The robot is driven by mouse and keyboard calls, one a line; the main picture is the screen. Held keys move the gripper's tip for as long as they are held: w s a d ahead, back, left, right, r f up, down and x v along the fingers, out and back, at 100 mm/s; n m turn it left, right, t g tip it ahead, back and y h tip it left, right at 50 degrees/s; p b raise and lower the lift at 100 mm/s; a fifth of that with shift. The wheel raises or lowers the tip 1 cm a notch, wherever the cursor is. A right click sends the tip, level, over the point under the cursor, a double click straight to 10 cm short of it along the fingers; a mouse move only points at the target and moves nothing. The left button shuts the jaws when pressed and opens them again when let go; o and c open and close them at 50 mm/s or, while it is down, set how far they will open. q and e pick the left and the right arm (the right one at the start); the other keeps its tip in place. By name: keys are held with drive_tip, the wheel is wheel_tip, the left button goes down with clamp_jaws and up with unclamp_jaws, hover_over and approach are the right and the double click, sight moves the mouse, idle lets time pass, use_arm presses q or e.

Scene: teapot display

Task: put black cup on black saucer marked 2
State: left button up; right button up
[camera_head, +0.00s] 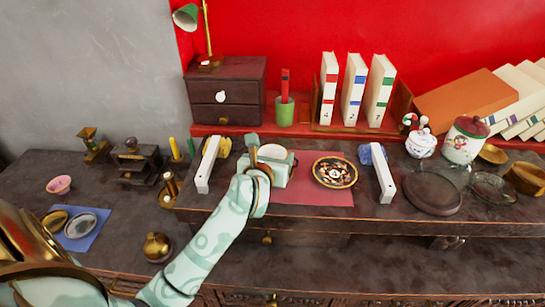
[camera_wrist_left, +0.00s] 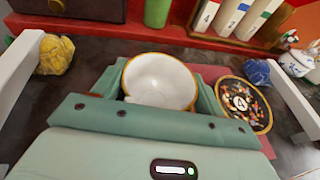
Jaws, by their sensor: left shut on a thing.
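A round cup (camera_head: 272,152) with a white inside and gold rim sits between the fingers of my left gripper (camera_head: 268,165). The cup (camera_wrist_left: 160,82) also shows in the left wrist view; its outer wall is mostly hidden by the fingers, which are shut on it from both sides. A black saucer (camera_head: 335,182) with a gold rim, a flower pattern and a white centre mark lies to the right of the cup, apart from it. My right gripper is not in view.
The saucer lies on a red mat (camera_head: 300,196) between two white bars (camera_head: 207,165) (camera_head: 383,174). Behind stand a green pot (camera_head: 284,114) and numbered books (camera_head: 353,90). A dark round board (camera_head: 432,193) and lidded jars (camera_head: 464,141) are to the right.

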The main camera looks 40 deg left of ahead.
use_arm(q)
drive_tip(key=o, duration=1)
drive_tip(key=shift+f, duration=0.15)
drive_tip(key=shift+r, duration=0.3)
drive_tip(key=p+v, duration=0.3)
drive_tip(key=v, duration=0.9)
drive_tip(key=shift+f, duration=0.1)
